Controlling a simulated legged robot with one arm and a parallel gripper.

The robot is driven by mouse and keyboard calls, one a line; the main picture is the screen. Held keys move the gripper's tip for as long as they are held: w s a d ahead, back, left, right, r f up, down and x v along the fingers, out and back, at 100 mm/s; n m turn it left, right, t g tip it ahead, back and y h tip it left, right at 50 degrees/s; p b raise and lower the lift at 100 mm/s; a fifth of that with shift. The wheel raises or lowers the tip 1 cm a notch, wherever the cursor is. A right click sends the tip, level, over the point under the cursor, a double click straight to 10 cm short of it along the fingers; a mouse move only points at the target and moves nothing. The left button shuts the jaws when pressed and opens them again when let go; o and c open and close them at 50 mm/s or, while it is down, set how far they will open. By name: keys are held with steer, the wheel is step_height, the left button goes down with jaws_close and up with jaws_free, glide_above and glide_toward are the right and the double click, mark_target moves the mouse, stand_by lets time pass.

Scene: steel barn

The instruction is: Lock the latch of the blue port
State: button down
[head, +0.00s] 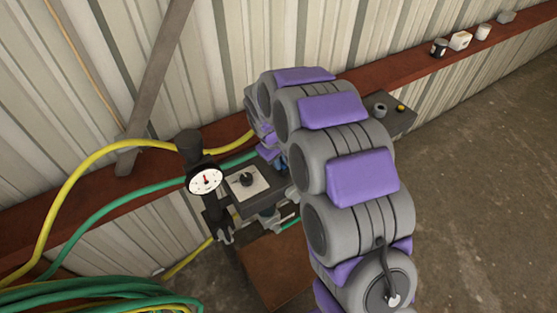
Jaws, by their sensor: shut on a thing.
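The blue port (282,188) shows only as a small patch of blue on the right side of the dark valve box, mostly covered by my arm. My gripper (270,151) is at the box, just above the blue port, at the end of my grey and purple arm. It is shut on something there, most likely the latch. The fingertips and the latch are hidden, so I cannot tell how the latch is turned.
The box has a pale plate with a black knob (247,181). A round white gauge (205,181) stands to its left. Yellow (75,165) and green (100,212) hoses run in from the left. A rust-red beam (440,65) carries small items along the corrugated wall. Concrete floor lies free at right.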

steer(key=shift+d, duration=0.1)
steer(key=shift+w+d+r+m+p, duration=0.1)
steer(key=shift+m+p, duration=0.5)
steer(key=shift+p, duration=0.1)
steer(key=shift+m, duration=0.5)
steer(key=shift+f, duration=0.2)
steer(key=c, duration=1.1)
jaws_free()
steer(key=shift+d, duration=0.1)
